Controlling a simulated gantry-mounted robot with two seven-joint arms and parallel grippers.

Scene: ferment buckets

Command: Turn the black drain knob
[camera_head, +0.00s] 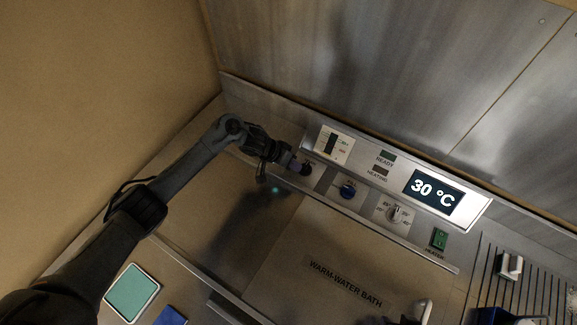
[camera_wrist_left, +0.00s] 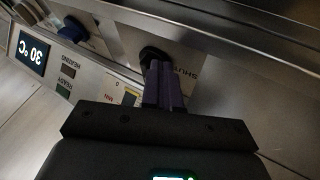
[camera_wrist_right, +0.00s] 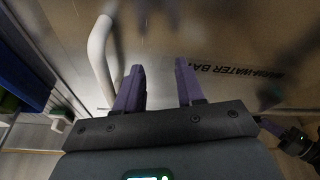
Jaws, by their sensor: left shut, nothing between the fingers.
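The black drain knob (camera_head: 306,170) sits at the left end of the control panel, and it also shows in the left wrist view (camera_wrist_left: 153,54), beside partly hidden lettering. My left gripper (camera_head: 293,164) has its purple fingers together, with nothing between them. In the left wrist view its fingertips (camera_wrist_left: 160,68) are right at the knob and cover part of it; I cannot tell whether they touch. My right gripper (camera_wrist_right: 158,75) is open and empty over the warm-water bath lid, beside a white handle (camera_wrist_right: 100,50).
A blue knob (camera_head: 347,190) and a white dial (camera_head: 394,214) lie right of the black knob. The display (camera_head: 434,191) reads 30 °C. A green switch (camera_head: 439,239) is farther right. The bath lid (camera_head: 320,250) is below. A teal-topped tray (camera_head: 131,293) stands at lower left.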

